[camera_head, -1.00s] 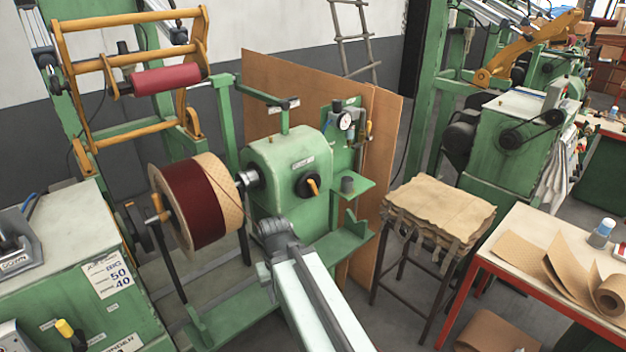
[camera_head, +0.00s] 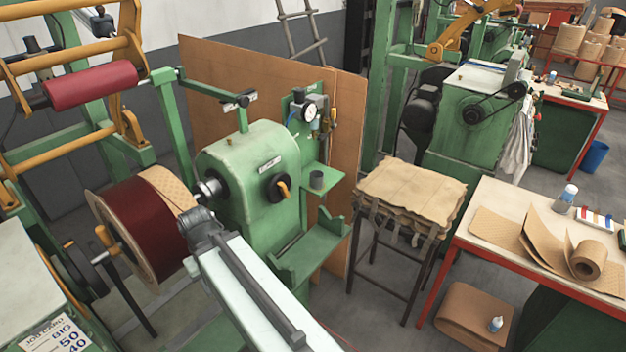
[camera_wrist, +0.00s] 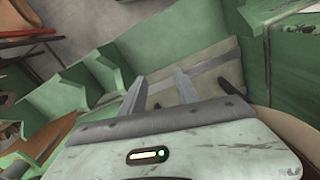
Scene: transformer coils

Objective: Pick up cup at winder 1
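A small dark grey cup (camera_head: 317,179) stands upright on a green shelf (camera_head: 325,192) on the right side of the green winder (camera_head: 250,160). The winder carries a large spool (camera_head: 145,225) wound with dark red wire. My arm reaches in from the bottom, and its dark end lies in front of the spool and the winder, left of the cup and well apart from it. The fingers are hidden in the head view. In the wrist view my gripper (camera_wrist: 160,84) is open, with nothing between its fingers. The cup is not visible in the wrist view.
Plywood boards (camera_head: 235,85) stand behind the winder. A stool (camera_head: 405,215) with stacked brown sheets stands right of it. A red-framed table (camera_head: 490,190) holds brown paper and a bottle (camera_head: 563,198). A control cabinet (camera_head: 30,290) is at lower left. Some floor shows between winder and stool.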

